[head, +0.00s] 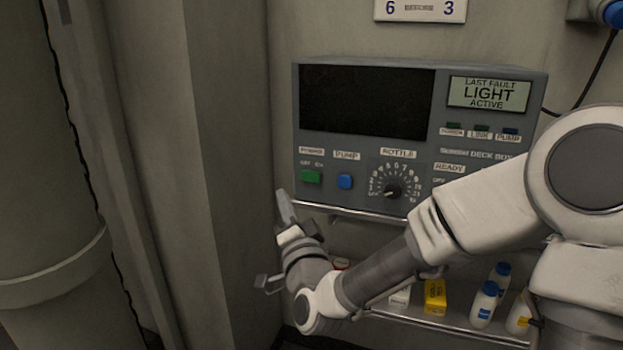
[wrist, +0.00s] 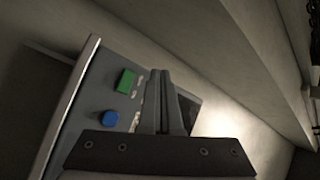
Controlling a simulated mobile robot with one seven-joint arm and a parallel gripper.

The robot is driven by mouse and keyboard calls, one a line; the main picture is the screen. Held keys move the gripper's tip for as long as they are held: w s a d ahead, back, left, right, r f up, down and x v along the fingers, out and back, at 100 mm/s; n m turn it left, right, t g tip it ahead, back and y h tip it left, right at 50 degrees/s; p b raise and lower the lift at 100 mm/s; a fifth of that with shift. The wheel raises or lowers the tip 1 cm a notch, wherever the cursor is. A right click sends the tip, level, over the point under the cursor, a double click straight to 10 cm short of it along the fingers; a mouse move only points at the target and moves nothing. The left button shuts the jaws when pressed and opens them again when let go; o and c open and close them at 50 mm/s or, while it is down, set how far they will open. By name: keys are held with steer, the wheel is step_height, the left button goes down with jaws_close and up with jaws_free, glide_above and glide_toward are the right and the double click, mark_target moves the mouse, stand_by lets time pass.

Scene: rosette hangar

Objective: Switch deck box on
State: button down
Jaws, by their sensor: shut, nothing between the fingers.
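The deck box (head: 368,150) is a grey wall-mounted unit with a black, dark screen (head: 366,102). My gripper (head: 284,205) is shut and empty, just below and left of the green button. In the wrist view my shut fingers (wrist: 165,85) point up past the panel, right of the green button (wrist: 127,81) and blue button (wrist: 110,118). I cannot tell whether they touch the box.
A shelf (head: 450,325) below the box holds a yellow carton (head: 435,297) and white bottles with blue caps (head: 484,304). A small screen (head: 489,94) reads "LAST FAULT LIGHT ACTIVE". A thick pipe (head: 45,170) stands at the left. My arm covers the box's lower right.

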mark_target(306, 172)
steer(key=shift+w, duration=0.1)
steer(key=shift+w+d, duration=0.7)
steer(key=shift+w, duration=0.55)
steer(key=shift+w+d, duration=0.65)
steer(key=shift+w, duration=0.65)
steer(key=shift+w+d, duration=0.7)
steer(key=shift+w, duration=0.55)
steer(key=shift+w, duration=0.1)
steer(key=shift+w+d, duration=0.15)
steer(key=shift+w, duration=0.1)
steer(key=shift+w+d+r, duration=0.2)
